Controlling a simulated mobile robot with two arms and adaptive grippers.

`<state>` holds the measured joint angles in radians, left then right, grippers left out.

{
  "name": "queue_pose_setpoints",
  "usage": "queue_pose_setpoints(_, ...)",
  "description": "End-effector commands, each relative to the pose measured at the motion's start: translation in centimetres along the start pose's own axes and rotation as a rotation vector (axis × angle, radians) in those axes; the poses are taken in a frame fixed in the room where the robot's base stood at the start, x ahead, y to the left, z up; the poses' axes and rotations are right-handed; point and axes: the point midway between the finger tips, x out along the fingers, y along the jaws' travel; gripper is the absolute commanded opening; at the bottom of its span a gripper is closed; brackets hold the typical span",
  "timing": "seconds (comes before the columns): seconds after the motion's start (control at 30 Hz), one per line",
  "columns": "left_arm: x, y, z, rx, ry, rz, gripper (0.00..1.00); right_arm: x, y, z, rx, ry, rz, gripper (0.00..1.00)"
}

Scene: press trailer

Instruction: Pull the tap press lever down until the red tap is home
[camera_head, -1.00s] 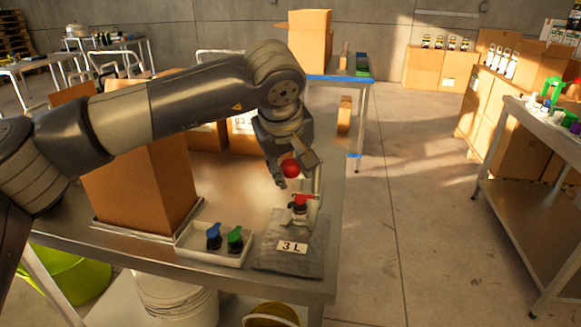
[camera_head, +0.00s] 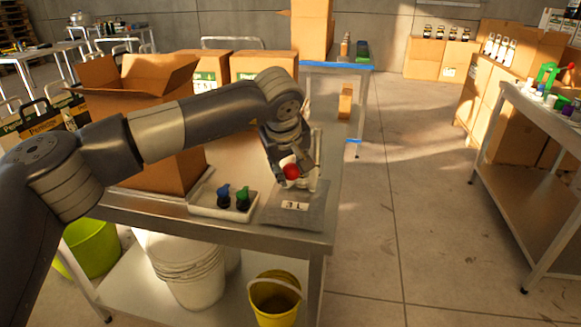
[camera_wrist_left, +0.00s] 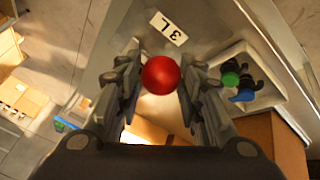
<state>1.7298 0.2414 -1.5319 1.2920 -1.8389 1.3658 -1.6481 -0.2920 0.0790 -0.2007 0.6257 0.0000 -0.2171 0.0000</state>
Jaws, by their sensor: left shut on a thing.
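My left gripper (camera_head: 287,174) is shut on the red ball knob (camera_head: 291,172) of the tap press lever, low over the grey 3 L bag (camera_head: 284,215). In the left wrist view the red knob (camera_wrist_left: 161,75) sits between the two fingers, and the 3 L label (camera_wrist_left: 168,28) shows beyond it. The lever's rod and the red tap are hidden behind the knob and gripper. Whether the tap is seated cannot be seen. My right gripper is not in view.
A white tray (camera_head: 203,213) with a blue tap (camera_head: 223,196) and a green tap (camera_head: 242,198) lies left of the bag. An open cardboard box (camera_head: 165,150) stands behind the tray. White buckets (camera_head: 190,275) and a yellow bucket (camera_head: 276,299) are below the table.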

Motion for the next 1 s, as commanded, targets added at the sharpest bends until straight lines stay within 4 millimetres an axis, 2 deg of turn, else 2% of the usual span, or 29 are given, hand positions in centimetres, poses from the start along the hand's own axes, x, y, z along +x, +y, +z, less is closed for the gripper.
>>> queue_pose_setpoints(0.1,0.3,-0.3,-0.1,-0.005,0.0,-0.006,0.0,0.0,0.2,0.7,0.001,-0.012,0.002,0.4)
queue_pose_setpoints(0.13,0.3,-0.3,-0.1,-0.005,0.0,-0.006,0.42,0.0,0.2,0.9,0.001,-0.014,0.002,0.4)
queue_pose_setpoints(0.2,0.3,-0.2,-0.1,-0.005,0.001,-0.005,0.54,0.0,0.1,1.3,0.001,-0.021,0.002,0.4)
queue_pose_setpoints(0.5,0.0,-0.1,-0.1,-0.003,0.003,0.0,0.54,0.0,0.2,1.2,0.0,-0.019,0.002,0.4)
queue_pose_setpoints(0.63,-0.8,0.0,-0.2,-0.002,0.004,0.002,0.54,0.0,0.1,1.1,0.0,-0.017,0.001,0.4)
queue_pose_setpoints(0.77,-3.0,0.0,-0.3,-0.002,0.006,0.003,0.54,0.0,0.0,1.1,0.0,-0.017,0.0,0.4)
queue_pose_setpoints(1.0,-8.1,0.0,-0.3,-0.003,0.004,0.0,0.54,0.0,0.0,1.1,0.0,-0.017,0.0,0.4)
